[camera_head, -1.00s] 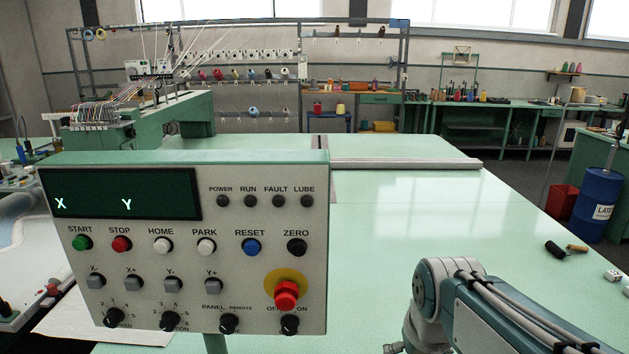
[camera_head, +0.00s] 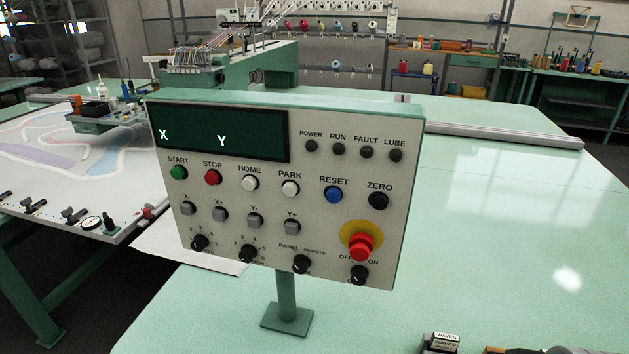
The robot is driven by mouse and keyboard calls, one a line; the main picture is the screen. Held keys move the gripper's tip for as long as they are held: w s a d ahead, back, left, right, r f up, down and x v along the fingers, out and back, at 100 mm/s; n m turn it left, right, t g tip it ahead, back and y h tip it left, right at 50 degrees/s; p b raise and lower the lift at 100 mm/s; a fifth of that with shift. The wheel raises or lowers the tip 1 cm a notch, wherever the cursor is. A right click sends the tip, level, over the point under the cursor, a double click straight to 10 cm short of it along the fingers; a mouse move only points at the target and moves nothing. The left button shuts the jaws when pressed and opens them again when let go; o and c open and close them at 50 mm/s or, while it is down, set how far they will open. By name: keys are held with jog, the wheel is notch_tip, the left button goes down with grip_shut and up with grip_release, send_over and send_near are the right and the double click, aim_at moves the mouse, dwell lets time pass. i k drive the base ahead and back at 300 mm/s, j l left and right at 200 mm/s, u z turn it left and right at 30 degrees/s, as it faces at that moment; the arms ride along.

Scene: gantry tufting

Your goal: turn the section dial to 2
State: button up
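The control panel (camera_head: 270,195) stands on a green post left of the picture's middle, its face turned toward me. The section dial (camera_head: 248,253) is the second black knob from the left in the bottom row. Its printed label is partly covered by the knob and too small to read fully. Numbers ring the knob, but I cannot tell which one its pointer marks. My gripper is not in view, and nothing touches the panel.
Similar knobs flank the dial: one at left (camera_head: 200,242), the panel/remote knob (camera_head: 301,264) at right. The red emergency button (camera_head: 359,246) sticks out above the off/on knob (camera_head: 359,275). The green table (camera_head: 500,220) is clear at right.

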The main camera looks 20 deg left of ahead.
aim_at(248, 253)
jog(key=k+j+u, duration=0.1)
jog(key=u, duration=0.25)
jog(key=j+u, duration=0.3)
jog(key=k+j+u, duration=0.1)
jog(key=j+u, duration=0.25)
jog(key=j+z, duration=0.3)
jog(key=z, duration=0.15)
jog(key=j+z, duration=0.3)
jog(key=z, duration=0.2)
